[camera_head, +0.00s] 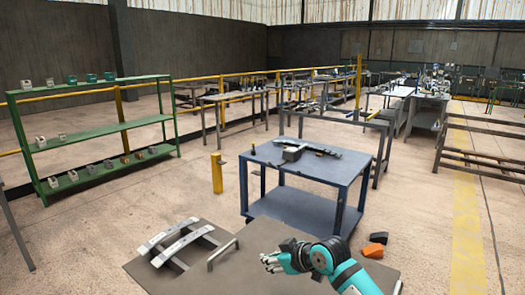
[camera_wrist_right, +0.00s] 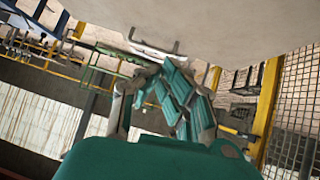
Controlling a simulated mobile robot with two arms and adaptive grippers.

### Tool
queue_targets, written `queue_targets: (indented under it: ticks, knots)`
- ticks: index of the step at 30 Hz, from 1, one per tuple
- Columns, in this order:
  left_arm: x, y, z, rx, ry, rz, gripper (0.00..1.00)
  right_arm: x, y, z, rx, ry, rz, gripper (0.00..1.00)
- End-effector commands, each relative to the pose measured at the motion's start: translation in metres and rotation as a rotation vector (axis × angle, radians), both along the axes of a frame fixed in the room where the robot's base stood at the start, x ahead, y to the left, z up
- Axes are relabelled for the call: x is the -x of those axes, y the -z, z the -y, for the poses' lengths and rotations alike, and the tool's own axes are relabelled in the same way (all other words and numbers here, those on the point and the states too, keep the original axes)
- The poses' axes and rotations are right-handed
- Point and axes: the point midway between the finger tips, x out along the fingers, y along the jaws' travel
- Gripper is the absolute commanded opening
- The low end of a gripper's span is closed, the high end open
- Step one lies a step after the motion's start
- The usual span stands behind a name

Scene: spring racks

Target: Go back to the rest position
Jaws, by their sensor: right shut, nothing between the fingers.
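My right gripper (camera_head: 270,262) is over the near brown-grey table (camera_head: 258,237), with its teal arm coming in from the lower right. Its fingers are closed with nothing between them. In the right wrist view the same gripper (camera_wrist_right: 160,68) points at the pale table surface, and its fingers look drawn together. My left gripper is in neither view.
A metal rack with two pale bars (camera_head: 182,240) and a grey handle (camera_head: 222,254) are on the near table, left of the gripper. Orange and dark blocks (camera_head: 373,251) lie beyond its right side. A blue workbench (camera_head: 330,170) stands ahead; green shelves (camera_head: 96,137) stand left.

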Motion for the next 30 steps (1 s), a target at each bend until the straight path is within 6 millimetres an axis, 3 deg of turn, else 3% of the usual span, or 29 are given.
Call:
queue_targets:
  ticks: [5,8,11,15,18,23,24,30]
  knots:
    - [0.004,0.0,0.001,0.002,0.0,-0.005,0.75,-0.014,0.015,0.073,0.088,0.081,0.0,0.0]
    - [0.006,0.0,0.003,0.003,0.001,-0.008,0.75,-0.02,0.021,0.129,0.154,0.141,0.0,0.0]
    - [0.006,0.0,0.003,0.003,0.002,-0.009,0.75,-0.023,0.024,0.204,0.24,0.221,0.0,0.0]
    - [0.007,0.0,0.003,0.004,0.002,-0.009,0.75,-0.017,0.019,0.301,0.353,0.325,0.001,0.0]
    - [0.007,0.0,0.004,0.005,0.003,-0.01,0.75,-0.009,0.01,0.36,0.422,0.388,0.0,0.0]
    - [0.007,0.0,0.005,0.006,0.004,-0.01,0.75,0.009,-0.01,0.441,0.52,0.479,0.0,0.0]
    - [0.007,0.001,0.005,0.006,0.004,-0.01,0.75,0.014,-0.004,0.456,0.539,0.499,-0.01,0.0]
    - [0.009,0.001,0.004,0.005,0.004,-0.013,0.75,0.047,0.082,0.527,0.6,0.629,-0.071,0.0]
